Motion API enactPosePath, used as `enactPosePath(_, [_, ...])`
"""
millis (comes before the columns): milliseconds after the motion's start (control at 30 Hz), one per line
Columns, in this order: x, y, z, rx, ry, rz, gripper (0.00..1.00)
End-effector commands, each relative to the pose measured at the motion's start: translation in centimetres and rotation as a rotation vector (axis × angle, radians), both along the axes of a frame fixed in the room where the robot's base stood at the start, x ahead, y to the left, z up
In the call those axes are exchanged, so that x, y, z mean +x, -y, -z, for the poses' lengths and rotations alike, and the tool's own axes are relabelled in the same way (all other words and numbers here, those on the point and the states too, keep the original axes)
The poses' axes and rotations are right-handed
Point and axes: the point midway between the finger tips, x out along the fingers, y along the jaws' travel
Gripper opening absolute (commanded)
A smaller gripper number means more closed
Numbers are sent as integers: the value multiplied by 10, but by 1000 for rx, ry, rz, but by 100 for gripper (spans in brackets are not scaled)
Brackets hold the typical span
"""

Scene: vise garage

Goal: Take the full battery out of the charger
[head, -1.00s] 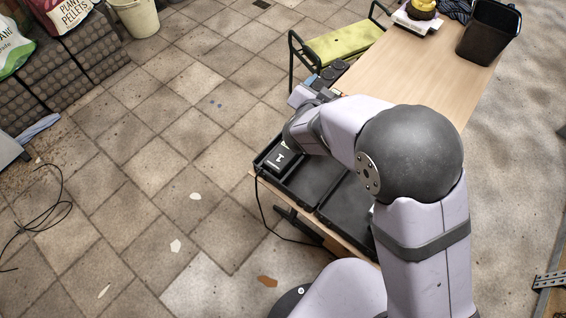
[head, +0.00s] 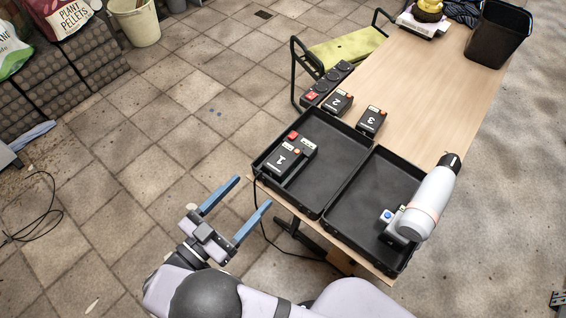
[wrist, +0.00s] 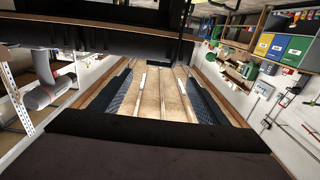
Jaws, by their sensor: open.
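A black battery marked 1 (head: 281,162) lies inside the left black tray, close against a black unit with pale and orange marks (head: 305,151). That unit may be the charger; I cannot tell whether the battery is seated in it. Batteries marked 2 (head: 337,103) and 3 (head: 371,121) stand on the table behind the trays. No clear full-charge sign can be read. My gripper (head: 252,192) is open and empty, with blue fingers, in front of and left of the left tray, apart from everything. In the wrist view its fingers (wrist: 163,78) flank bare wooden boards.
The left tray (head: 336,165) and right tray (head: 358,200) sit at the table's near end. A white tool (head: 430,200) leans in the right tray. A black strip with round sockets (head: 332,80) lies at the back left. A cable hangs off the front edge.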

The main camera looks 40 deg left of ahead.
Motion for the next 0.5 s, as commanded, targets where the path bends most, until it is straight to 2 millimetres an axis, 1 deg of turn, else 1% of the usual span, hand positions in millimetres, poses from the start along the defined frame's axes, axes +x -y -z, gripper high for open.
enactPosePath(167, [16,0,-2,-1,-1,3,69])
enactPosePath(400, [51,-1,-2,-1,-1,2,69])
enactPosePath(500, [62,-1,-2,0,-2,1,69])
